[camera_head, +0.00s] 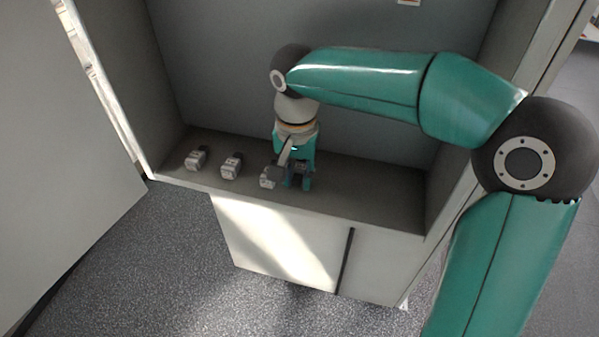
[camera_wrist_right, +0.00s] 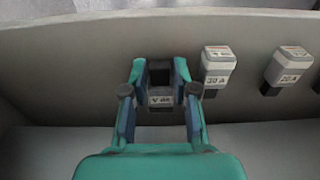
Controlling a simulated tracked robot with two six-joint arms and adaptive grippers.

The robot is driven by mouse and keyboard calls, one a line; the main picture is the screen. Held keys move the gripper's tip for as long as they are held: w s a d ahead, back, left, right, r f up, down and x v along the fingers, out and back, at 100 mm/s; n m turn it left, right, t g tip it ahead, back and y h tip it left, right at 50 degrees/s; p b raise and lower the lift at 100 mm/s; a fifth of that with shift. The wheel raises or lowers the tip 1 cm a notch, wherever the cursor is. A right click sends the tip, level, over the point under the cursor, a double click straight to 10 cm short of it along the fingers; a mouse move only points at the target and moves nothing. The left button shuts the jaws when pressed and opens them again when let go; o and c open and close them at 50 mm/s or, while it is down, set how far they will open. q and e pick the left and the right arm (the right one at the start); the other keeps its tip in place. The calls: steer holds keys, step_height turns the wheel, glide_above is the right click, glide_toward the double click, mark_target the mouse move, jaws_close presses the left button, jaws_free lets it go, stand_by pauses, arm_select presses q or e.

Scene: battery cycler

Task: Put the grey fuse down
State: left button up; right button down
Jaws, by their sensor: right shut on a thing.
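My right gripper (camera_head: 297,182) hangs down into the cabinet, low over the shelf near its front edge. In the right wrist view the gripper (camera_wrist_right: 160,100) is shut on the grey fuse (camera_wrist_right: 161,99), a dark grey block with a pale label, held between the two fingertips. In the head view the fingers mostly hide this fuse. I cannot tell whether it touches the shelf. My left gripper is not in view.
Three light grey fuses stand on the shelf (camera_head: 375,202) left of my right gripper: a far-left one (camera_head: 196,158), a middle one (camera_head: 231,166) and one close beside the fingers (camera_head: 267,178). The shelf to the right is clear. Cabinet walls enclose both sides.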

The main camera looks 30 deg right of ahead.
mark_target(297, 180)
steer(key=shift+f, duration=0.3)
steer(key=c, duration=0.9)
jaws_free()
steer(key=shift+r, duration=0.1)
steer(key=shift+r+p, duration=0.35)
steer(key=shift+r, duration=0.2)
step_height(297, 180, up, 12)
steer(key=shift+s+a+p, duration=0.2)
steer(key=shift+s+p, duration=0.05)
steer(key=shift+p, duration=0.15)
